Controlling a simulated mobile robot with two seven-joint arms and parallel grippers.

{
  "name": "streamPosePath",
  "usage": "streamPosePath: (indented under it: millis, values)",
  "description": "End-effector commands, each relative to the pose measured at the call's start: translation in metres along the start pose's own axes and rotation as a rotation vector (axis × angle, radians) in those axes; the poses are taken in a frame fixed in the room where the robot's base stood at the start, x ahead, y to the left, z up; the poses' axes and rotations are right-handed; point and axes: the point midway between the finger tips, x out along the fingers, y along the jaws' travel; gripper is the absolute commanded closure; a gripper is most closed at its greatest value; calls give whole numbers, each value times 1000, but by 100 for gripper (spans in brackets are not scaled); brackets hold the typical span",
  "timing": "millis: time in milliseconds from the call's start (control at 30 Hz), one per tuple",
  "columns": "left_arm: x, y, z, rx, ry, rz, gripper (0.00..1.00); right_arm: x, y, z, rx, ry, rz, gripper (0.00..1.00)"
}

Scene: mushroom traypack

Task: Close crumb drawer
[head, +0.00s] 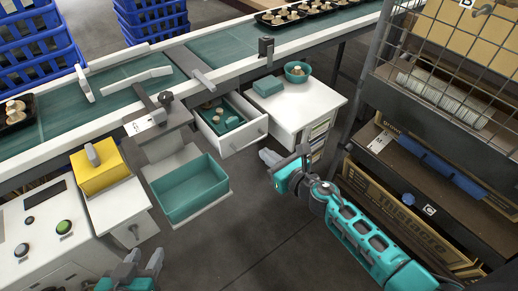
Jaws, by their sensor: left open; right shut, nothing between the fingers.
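A white drawer (244,137) stands pulled open below the conveyor, left of the white cabinet. A teal item and small mushroom pieces lie inside it, and a grey knob sits on its front. My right gripper (268,157) is shut and empty, in front of the drawer and to the lower right of its front. It appears apart from the drawer. My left gripper (142,262) is open and empty at the bottom left, far from the drawer.
A teal bin (207,212) on a grey stand is left of the drawer. A white cabinet (322,96) with a teal bowl (298,70) is to its right. A yellow box (112,177) and control panel are left. A rack (440,180) stands right. Floor between is clear.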

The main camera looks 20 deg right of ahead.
Motion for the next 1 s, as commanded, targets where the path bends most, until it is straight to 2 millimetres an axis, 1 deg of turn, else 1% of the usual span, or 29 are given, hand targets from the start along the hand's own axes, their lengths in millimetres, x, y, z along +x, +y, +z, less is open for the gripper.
streamPosePath:
  millis: [33, 100, 200, 300, 500, 767, 1000]
  values:
    - [1, 0, 3, -1, -4, 0, 57, 11, 0, 0, 1, -2, 0, 100]
    - [2, 0, 6, -2, -9, 1, 57, 21, 0, 0, 2, -2, 0, 100]
    - [2, 1, 9, -3, -16, 3, 57, 33, 0, -1, 2, -1, -1, 100]
    - [2, 2, 9, -5, -18, 6, 57, 40, 0, -1, 1, -1, -1, 100]
    - [0, 4, 3, -5, -5, 9, 57, 43, 0, -1, 1, 0, 0, 100]
    - [0, 5, 3, -9, -4, 10, 57, 43, 0, 0, 1, 0, 0, 100]
    - [4, 6, 4, -14, 0, 11, 57, 46, -8, 0, 0, -1, -1, 100]
